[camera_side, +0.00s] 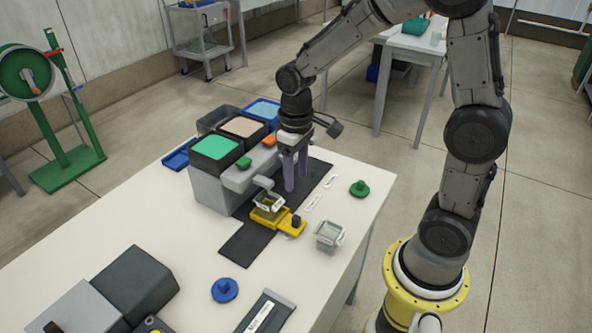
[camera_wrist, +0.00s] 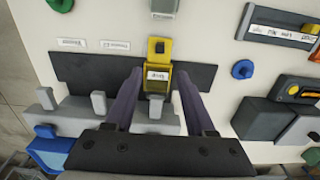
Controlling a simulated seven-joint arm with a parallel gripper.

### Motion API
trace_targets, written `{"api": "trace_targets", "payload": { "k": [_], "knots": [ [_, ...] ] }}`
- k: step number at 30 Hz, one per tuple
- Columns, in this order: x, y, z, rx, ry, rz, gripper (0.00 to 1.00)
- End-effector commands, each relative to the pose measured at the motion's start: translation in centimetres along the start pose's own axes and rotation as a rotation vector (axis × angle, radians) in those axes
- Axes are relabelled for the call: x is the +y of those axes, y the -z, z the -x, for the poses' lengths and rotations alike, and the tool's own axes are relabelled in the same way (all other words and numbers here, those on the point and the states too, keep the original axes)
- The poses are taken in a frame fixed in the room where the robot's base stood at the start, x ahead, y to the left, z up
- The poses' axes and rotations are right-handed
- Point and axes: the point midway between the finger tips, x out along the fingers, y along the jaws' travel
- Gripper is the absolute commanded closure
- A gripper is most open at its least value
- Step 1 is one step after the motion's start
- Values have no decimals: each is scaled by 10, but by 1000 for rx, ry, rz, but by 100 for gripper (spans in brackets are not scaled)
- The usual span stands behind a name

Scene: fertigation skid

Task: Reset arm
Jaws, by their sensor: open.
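My gripper (camera_side: 296,184) is open and empty, pointing down over the black mat (camera_side: 247,244) beside the grey dispenser (camera_side: 212,190). In the wrist view its two purple fingers (camera_wrist: 158,74) stand apart, with a yellow holder (camera_wrist: 159,48) showing beyond and between them. A clear labelled cup (camera_side: 268,203) sits in the yellow holder (camera_side: 291,226), left of and in front of the fingers in the side view. I cannot tell how high the fingertips are above the mat.
A second clear container (camera_side: 329,237) stands right of the yellow holder. A green knob (camera_side: 359,188) and a blue knob (camera_side: 224,290) lie on the white table (camera_side: 185,235). Bins with green (camera_side: 214,147), beige (camera_side: 243,126) and blue tops (camera_side: 263,109) stand behind the dispenser. Dark boxes (camera_side: 133,284) occupy the front left.

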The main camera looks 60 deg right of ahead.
Motion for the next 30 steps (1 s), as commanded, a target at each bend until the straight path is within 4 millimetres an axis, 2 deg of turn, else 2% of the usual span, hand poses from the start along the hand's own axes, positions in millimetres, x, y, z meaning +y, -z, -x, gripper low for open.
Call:
{"api": "trace_targets", "payload": {
  "k": [14, 17, 19, 24, 30],
  "knots": [
    [-1, 0, 9, 9, -1, 2, 45],
    [-2, 2, 24, 57, -3, 7, 45],
    [-4, -2, 42, 110, -6, 13, 45],
    [-10, -31, 91, 262, -12, 25, 45],
    [-17, -83, 126, 413, -12, 29, 45]
  ]
}}
